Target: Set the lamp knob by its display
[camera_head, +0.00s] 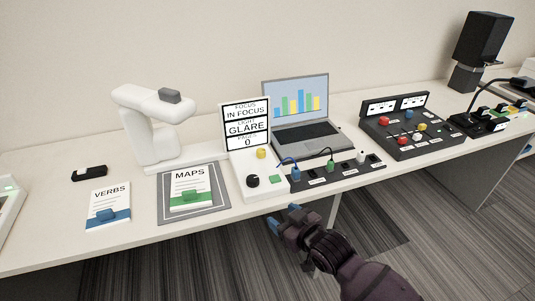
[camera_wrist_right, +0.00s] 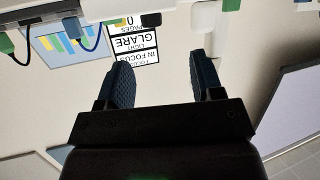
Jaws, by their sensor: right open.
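The white control box (camera_head: 240,184) stands near the table's front edge with a black knob (camera_head: 252,180), a yellow knob (camera_head: 261,153) and a green button (camera_head: 274,179). Its upright display (camera_head: 246,126) reads focus "IN FOCUS", light "GLARE", pages "0". The display also shows upside down in the right wrist view (camera_wrist_right: 136,46). I cannot tell which knob is the lamp's. My right gripper (camera_head: 283,216) is open and empty, in front of the table edge, below and apart from the box. Its two blue fingers also show spread in the wrist view (camera_wrist_right: 160,62). My left gripper is out of view.
A white scanner-like stand (camera_head: 150,130) is behind the MAPS sheet (camera_head: 190,187) on a grey mat. A VERBS sheet (camera_head: 108,205) lies left. A black strip with cables (camera_head: 338,172), a laptop (camera_head: 300,120) and a black panel (camera_head: 405,128) stand to the right.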

